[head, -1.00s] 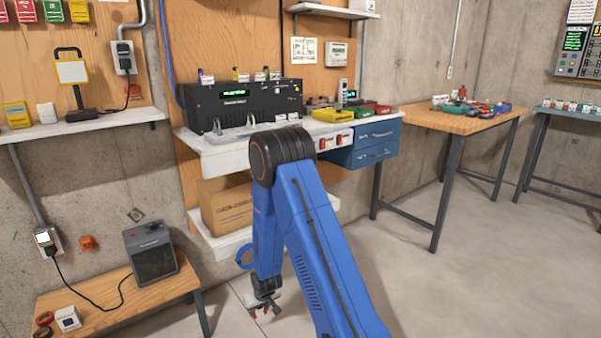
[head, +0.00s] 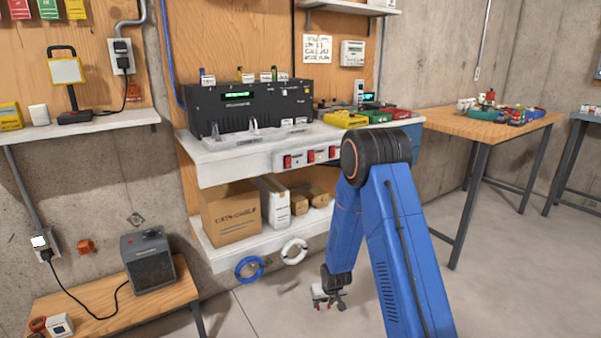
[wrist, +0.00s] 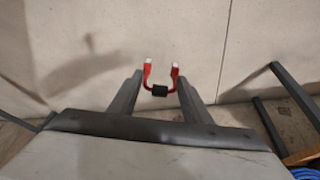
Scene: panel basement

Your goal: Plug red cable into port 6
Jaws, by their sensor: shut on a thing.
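My gripper (head: 328,299) hangs low in front of the bench, above the floor. In the wrist view its two grey fingers (wrist: 160,92) are closed on the black middle of a short red cable (wrist: 174,80). The cable is U-shaped, and its two pale-tipped ends point away from the gripper. A black panel unit (head: 245,105) with a green display stands on the white bench shelf. Small coloured cable ends with white tags stand along its top. Port 6 cannot be made out at this size. The gripper is apart from and well below the unit.
The white bench shelf (head: 222,152) has red switches on its front edge. A lower shelf (head: 225,256) holds boxes, with blue (head: 249,269) and white (head: 294,252) cable coils at its edge. A heater (head: 150,262) stands on a low wooden bench. A wooden table (head: 470,124) stands right.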

